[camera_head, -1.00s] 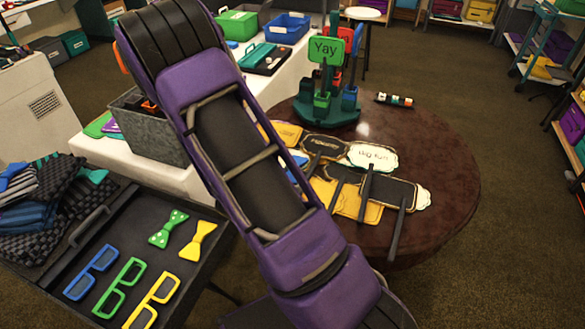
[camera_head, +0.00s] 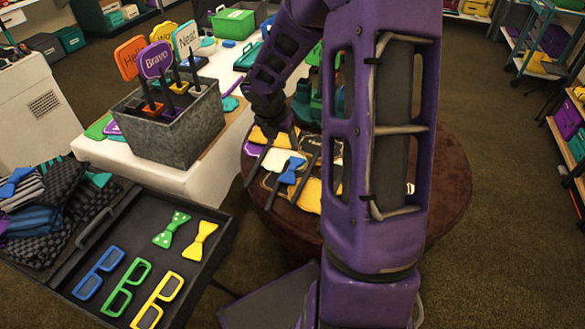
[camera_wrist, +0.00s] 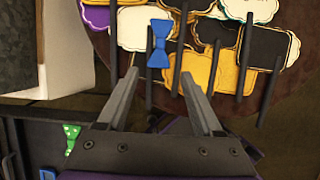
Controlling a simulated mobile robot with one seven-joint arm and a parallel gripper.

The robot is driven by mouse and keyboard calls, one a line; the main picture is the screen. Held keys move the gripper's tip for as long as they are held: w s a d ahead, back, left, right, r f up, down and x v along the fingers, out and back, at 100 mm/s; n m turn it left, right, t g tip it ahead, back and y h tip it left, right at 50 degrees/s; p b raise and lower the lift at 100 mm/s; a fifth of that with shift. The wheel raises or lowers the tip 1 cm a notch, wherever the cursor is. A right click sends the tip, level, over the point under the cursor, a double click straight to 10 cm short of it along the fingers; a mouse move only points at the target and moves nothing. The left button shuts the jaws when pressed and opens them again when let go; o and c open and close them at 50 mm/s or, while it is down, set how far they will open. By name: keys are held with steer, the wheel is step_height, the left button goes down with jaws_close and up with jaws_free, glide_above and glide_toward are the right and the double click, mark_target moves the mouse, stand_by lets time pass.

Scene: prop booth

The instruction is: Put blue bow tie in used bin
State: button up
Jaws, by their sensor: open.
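The blue bow tie (camera_head: 292,170) lies on signs on the round brown table (camera_head: 452,190), between dark sign sticks. In the wrist view the blue bow tie (camera_wrist: 160,44) stands lengthwise, just beyond the fingertips. My gripper (camera_wrist: 160,73) is open and empty, with a finger on each side of the line to the bow tie and apart from it. A grey metal bin (camera_head: 172,146) on the white table holds upright word signs. I see no label that marks it as the used bin.
A black tray (camera_head: 135,240) at the left front holds a green bow tie (camera_head: 172,229), a yellow bow tie (camera_head: 199,240) and three glasses frames. Folded cloths lie at its left. A green bin (camera_head: 232,22) stands farther back. Several sticks rise near the blue bow tie.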

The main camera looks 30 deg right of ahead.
mark_target(292, 168)
steer(key=b+x, duration=0.5)
steer(key=x, duration=1.2)
steer(key=shift+f+b, duration=0.2)
steer(key=shift+b, duration=0.1)
jaws_close()
